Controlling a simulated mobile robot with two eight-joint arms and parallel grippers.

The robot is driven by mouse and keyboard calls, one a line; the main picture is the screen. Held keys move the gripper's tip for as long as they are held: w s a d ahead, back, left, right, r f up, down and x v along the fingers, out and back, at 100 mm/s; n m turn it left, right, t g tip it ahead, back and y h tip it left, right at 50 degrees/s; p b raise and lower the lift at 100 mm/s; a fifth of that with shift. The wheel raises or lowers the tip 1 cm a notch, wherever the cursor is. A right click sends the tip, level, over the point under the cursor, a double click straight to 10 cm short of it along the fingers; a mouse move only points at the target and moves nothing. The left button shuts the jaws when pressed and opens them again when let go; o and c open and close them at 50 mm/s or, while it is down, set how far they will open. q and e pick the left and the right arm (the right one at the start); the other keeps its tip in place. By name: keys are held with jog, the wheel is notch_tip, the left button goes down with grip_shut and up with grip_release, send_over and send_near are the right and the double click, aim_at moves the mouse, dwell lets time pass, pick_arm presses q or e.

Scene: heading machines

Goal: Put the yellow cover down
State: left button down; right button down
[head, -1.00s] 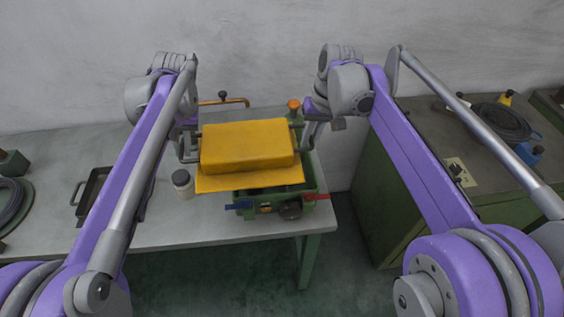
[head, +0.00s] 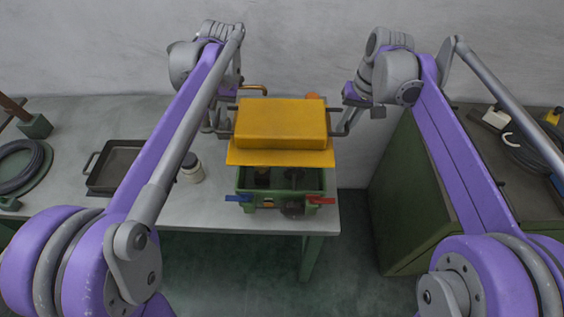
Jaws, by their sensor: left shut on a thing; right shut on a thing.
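The yellow cover (head: 281,123) is a box-like lid with a flat flange, held level in the air between my two arms. It is above and slightly behind the open green machine box (head: 268,205) on the table. My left gripper (head: 222,130) is shut at the cover's left side, on its grey side handle. My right gripper (head: 345,125) is shut at the cover's right side, on the other handle. The fingertips are small and partly hidden by my wrists. The green box shows dark parts inside, a blue lever (head: 238,198) and a red lever (head: 320,200).
A grey table (head: 200,212) carries a dark tray (head: 115,166) and a small jar (head: 192,168) left of the box. A coiled cable (head: 20,165) lies far left. A green cabinet (head: 410,195) stands to the right. Bare table shows between jar and box.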

pick_arm(q)
jog(key=shift+f, duration=0.15)
pick_arm(e)
jog(key=shift+f, duration=0.1)
